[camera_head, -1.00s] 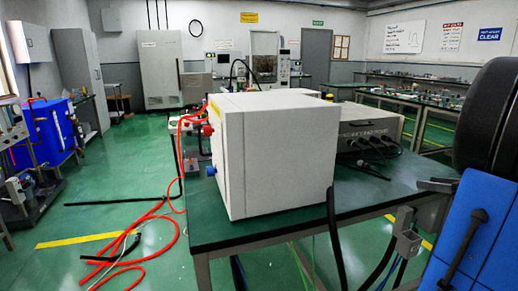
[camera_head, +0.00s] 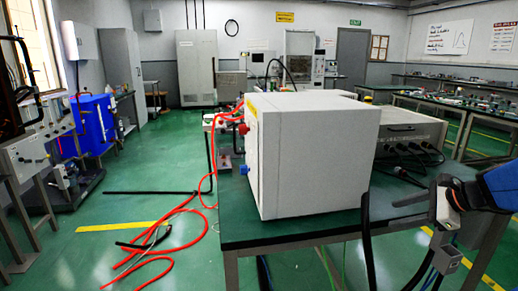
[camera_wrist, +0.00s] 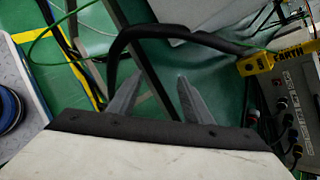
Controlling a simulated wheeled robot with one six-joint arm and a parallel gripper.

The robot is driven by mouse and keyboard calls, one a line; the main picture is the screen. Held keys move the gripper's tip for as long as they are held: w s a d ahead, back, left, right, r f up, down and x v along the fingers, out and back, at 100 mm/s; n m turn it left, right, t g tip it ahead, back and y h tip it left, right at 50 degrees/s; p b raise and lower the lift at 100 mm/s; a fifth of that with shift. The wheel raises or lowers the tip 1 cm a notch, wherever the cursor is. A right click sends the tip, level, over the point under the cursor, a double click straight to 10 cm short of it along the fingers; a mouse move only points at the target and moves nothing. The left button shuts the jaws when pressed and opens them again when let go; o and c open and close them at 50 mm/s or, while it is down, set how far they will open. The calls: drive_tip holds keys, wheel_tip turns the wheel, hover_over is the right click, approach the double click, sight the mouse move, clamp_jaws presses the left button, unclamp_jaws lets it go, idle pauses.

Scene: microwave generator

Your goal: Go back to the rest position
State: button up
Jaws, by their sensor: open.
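My gripper (camera_head: 408,202) is at the right of the head view, beside the right front end of the green-topped bench. Its dark fingers point left, toward the white box. In the wrist view my gripper (camera_wrist: 159,80) shows two grey fingers spread apart, with nothing seen held between them. A black cable (camera_wrist: 205,40) loops past just beyond the fingertips; whether it touches them I cannot tell. My blue arm link enters from the right edge of the head view.
The white box (camera_head: 318,150) stands on the bench (camera_head: 285,235). A grey instrument (camera_head: 410,135) with black cables is behind it; a yellow earth tag (camera_wrist: 290,58) shows in the wrist view. Red hose (camera_head: 180,215) lies on the floor. Green floor at left is partly open.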

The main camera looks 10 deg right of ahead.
drive_tip(key=s+a+f+n+g+h, duration=0.1)
drive_tip(key=s+a+f+n+h, duration=0.1)
drive_tip(key=s+a+n, duration=0.6)
drive_tip(key=s+a+f+n+g+h, duration=0.2)
drive_tip(key=s+a+f+n, duration=0.2)
drive_tip(key=s+a+n, duration=0.4)
drive_tip(key=a+n, duration=0.1)
drive_tip(key=n, duration=0.6)
drive_tip(key=shift+s+a+f+g+h, duration=0.15)
drive_tip(key=shift+s+f+g+h, duration=0.15)
drive_tip(key=shift+s+f, duration=0.05)
